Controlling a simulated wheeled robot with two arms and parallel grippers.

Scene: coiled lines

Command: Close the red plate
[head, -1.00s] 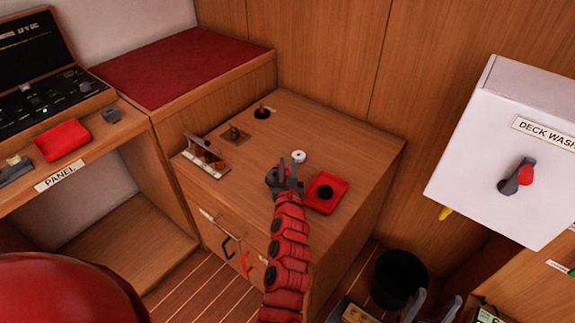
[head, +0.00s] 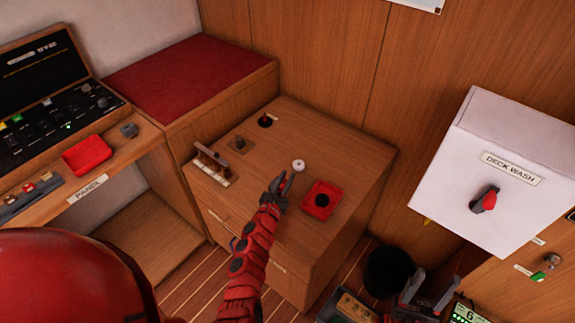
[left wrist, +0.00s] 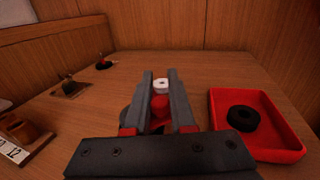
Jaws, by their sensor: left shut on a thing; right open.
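My left gripper (head: 279,187) is low over the wooden cabinet top, shut on a small red knob (left wrist: 160,103). A dark round edge (left wrist: 126,116) shows beside the fingers; the rest of this fitting is hidden by the gripper, so I cannot tell how it is seated. A square red tray (head: 335,188) with a black ring (head: 322,200) in it lies to the right of the left gripper, apart from it; the tray also shows in the left wrist view (left wrist: 285,130). My right gripper (head: 431,290) is open and empty at the lower right, away from the cabinet.
A small white ring (head: 298,165) stands just beyond my left gripper. A black round fitting (head: 265,121), a small square plate (head: 240,144) and a wooden rack (head: 211,165) are at the left. A white deck wash box (head: 490,150) juts out at the right. A black bin (head: 388,270) stands below.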

